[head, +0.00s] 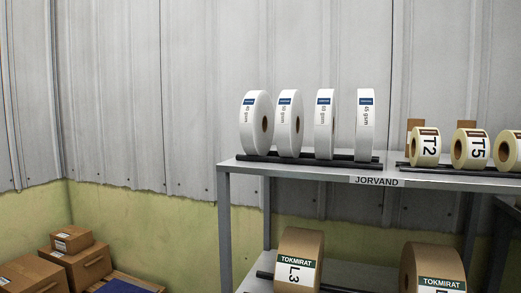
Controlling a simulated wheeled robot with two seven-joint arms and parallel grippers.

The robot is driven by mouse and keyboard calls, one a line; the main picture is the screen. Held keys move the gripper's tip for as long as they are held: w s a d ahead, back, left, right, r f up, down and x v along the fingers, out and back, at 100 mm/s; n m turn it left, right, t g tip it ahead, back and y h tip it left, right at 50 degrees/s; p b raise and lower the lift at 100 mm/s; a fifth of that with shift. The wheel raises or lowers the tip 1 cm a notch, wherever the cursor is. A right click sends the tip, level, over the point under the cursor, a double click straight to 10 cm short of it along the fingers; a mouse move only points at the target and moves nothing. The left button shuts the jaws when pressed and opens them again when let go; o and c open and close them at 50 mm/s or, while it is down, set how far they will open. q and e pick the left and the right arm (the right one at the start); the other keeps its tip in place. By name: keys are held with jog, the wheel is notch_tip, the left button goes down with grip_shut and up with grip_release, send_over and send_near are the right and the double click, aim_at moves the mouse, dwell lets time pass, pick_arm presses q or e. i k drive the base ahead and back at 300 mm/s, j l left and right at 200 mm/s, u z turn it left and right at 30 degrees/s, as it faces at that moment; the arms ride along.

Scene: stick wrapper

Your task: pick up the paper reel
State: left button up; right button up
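Several white paper reels stand upright in a row on a black rack on the upper shelf in the head view. Each has a blue label and small gsm print. Neither of my grippers is in view.
The grey metal shelf (230,163) carries a JORVAND label. Smaller T2 (426,147) and T5 (471,150) rolls sit to the right. Brown TOKMIRAT rolls (298,258) are on the lower shelf. Cardboard boxes (75,264) stand at lower left.

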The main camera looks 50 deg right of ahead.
aim_at(289, 113)
jog(key=z, duration=3.2)
